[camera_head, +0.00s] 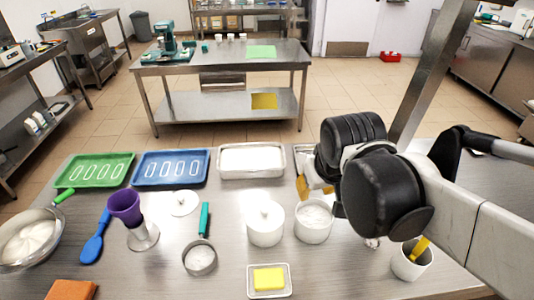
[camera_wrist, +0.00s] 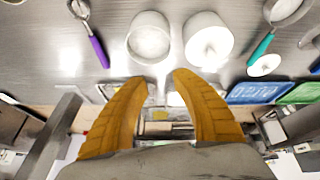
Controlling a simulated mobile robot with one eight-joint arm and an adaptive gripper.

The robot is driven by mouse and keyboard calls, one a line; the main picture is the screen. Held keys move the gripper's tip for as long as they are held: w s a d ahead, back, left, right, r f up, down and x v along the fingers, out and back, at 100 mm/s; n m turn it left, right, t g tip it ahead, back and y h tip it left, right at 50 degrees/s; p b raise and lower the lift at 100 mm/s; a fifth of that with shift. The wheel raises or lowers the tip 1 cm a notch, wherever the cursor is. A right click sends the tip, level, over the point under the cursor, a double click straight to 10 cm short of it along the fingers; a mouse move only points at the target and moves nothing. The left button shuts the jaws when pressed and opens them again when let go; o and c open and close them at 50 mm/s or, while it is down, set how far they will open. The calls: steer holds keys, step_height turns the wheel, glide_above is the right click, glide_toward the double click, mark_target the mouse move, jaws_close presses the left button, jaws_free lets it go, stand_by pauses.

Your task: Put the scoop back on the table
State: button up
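Which tool is the scoop is not certain. A tool with a round metal head and teal handle (camera_head: 203,240) lies on the steel table (camera_head: 340,275); it also shows in the wrist view (camera_wrist: 262,47). A purple-handled metal tool (camera_wrist: 97,46) lies on the table in the wrist view; my arm mostly hides that spot in the head view. My gripper (camera_wrist: 158,75) has two orange fingers, apart and empty. It is above the far side of the table, beyond the open white pot (camera_head: 314,221). One finger shows in the head view, the rest behind my arm.
A lidded white pot (camera_head: 265,224) stands beside the open one. Green (camera_head: 95,171) and blue (camera_head: 171,168) trays and a white-filled metal tray (camera_head: 252,160) line the far edge. A white cup (camera_head: 410,262) stands at right, a butter dish (camera_head: 269,281) in front.

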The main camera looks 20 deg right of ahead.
steer(key=s+a+t+y, duration=0.1)
steer(key=s+a+t, duration=0.1)
steer(key=a, duration=0.3)
steer(key=shift+s+a+n, duration=0.3)
steer(key=shift+s+a, duration=0.1)
steer(key=shift+s, duration=0.35)
